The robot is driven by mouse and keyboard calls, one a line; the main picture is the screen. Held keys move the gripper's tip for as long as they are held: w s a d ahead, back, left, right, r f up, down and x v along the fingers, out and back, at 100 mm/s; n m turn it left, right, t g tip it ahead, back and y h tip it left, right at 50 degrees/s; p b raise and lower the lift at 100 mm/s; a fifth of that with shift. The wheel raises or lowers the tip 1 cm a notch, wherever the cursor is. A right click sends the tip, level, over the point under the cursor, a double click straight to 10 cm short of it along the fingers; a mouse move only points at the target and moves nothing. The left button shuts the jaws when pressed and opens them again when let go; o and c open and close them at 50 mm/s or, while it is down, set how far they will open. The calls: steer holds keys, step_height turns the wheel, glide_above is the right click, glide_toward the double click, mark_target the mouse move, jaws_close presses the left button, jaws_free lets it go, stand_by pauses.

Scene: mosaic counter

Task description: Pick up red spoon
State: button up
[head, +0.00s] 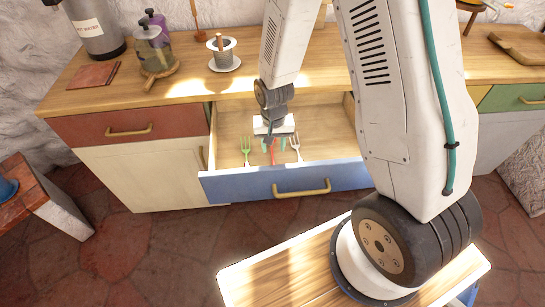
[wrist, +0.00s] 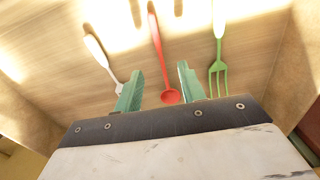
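The red spoon (wrist: 157,48) lies in the open blue-fronted drawer (head: 238,187), its bowl toward my gripper in the wrist view. In the head view only a small part of the red spoon (head: 272,155) shows below my gripper. My gripper (wrist: 160,88) is open and empty. Its two green fingertips appear on either side of the spoon near the bowl. In the head view my gripper (head: 273,146) points down into the drawer; I cannot tell its exact height above the spoon.
A green fork (head: 246,150) and a white fork (head: 296,147) lie on either side of the spoon, close to my fingers. The drawer walls and front surround them.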

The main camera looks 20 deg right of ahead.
mark_target(273, 155)
steer(key=f, duration=0.4)
steer(key=shift+w, duration=0.2)
jaws_close()
